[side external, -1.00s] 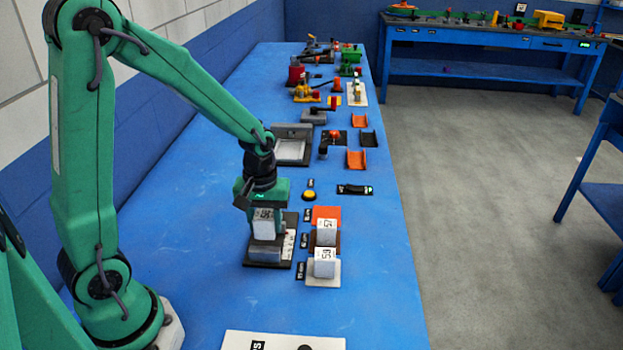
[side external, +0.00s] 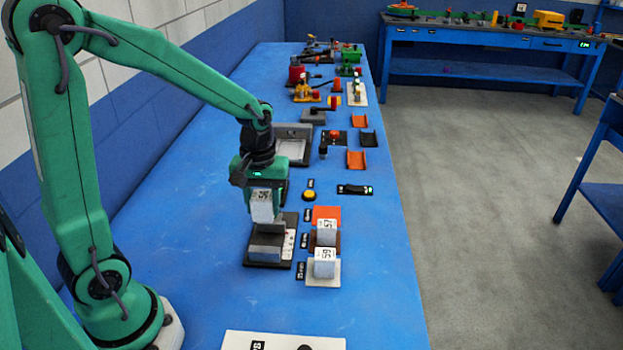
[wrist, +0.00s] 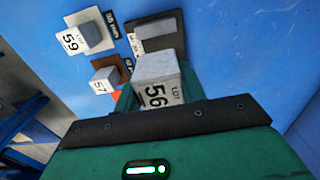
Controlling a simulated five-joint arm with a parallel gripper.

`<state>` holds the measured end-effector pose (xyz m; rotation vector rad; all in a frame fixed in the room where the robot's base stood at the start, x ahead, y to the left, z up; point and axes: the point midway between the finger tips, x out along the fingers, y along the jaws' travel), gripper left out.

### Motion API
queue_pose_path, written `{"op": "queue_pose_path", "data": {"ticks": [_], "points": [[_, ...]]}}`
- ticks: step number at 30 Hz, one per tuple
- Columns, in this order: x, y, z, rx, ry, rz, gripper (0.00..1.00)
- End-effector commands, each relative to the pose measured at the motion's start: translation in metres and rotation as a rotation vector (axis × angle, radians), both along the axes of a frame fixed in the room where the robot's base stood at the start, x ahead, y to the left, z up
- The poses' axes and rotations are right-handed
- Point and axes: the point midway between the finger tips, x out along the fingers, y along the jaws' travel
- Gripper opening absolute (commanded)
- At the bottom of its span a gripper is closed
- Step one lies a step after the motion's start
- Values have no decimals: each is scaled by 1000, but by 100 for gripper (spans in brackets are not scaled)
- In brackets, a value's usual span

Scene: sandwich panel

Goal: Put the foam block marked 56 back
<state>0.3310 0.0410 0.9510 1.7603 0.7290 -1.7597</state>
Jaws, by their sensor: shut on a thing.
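My gripper (side external: 266,207) is shut on the white foam block marked 56 (side external: 262,206). The block hangs slightly tilted above the dark fixture with a grey vise-like part (side external: 266,254), clear of it. In the wrist view the block (wrist: 156,84) shows its 56 label toward the camera. An orange pad (side external: 326,212) to the right of the fixture looks bare. Block 57 (side external: 326,231) sits on a brown pad and block 59 (side external: 325,262) on a pale pad in front of it. Both also show in the wrist view, 57 (wrist: 107,76) and 59 (wrist: 92,36).
Small black label plates stand left of the pads. A yellow button (side external: 309,196) and a black strip with a green light (side external: 354,189) lie behind the pads. A grey tray (side external: 290,150) stands farther back. A white sheet (side external: 284,341) lies at the front.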

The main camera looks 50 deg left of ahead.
Motion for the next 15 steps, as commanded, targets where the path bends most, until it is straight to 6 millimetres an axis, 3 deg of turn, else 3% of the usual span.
{"op": "queue_pose_path", "data": {"ticks": [8, 15], "points": [[7, -3, 1, 0, 1, -1, 14], [37, -18, 3, 0, 0, -4, 14]]}}
